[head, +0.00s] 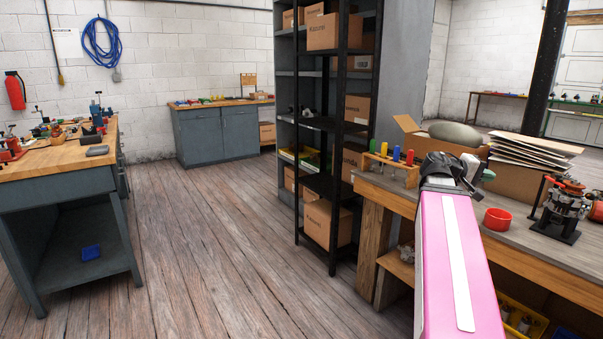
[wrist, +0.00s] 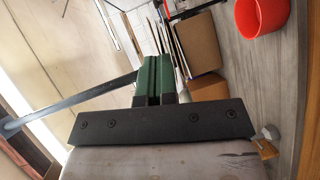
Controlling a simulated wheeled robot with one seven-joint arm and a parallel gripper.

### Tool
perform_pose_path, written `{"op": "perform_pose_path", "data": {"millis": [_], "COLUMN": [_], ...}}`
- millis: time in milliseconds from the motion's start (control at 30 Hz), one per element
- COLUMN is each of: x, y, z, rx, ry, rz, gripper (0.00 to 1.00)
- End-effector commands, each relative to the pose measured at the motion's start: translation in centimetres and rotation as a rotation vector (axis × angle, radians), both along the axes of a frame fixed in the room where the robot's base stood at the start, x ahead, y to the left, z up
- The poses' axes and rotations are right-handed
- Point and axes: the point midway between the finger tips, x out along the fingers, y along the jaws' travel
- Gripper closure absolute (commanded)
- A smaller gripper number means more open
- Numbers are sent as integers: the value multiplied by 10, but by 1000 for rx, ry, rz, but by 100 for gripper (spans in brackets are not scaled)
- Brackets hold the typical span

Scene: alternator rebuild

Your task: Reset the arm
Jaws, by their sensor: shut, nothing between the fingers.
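My gripper (wrist: 158,76) shows in the wrist view with its two green-faced fingers together and nothing between them. In the head view my pink arm reaches up from the lower right. Its dark wrist end is over the right workbench (head: 405,194), and the fingers are mostly hidden behind it. The gripper is apart from the red bowl (head: 497,219), which stands to its right on the bench. The same bowl is at the top right of the wrist view (wrist: 262,12).
A rack of colored-handled tools (head: 391,165) stands close left of my wrist. Behind it are an open cardboard box (head: 512,183) and stacked cardboard sheets (head: 535,148). An alternator-like assembly (head: 563,207) stands at right. A black shelf (head: 333,125) is beyond; the wooden floor (head: 190,240) is clear.

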Motion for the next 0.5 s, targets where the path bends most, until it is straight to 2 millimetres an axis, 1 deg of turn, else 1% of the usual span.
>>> {"op": "perform_pose_path", "data": {"millis": [267,367,500], "x": [12,18,27], "y": [15,24,40], "z": [-37,-55,-87], "rx": [94,141,226], "ry": [-2,-1,-1], "rz": [36,54,80], "gripper": [100,100,100]}}
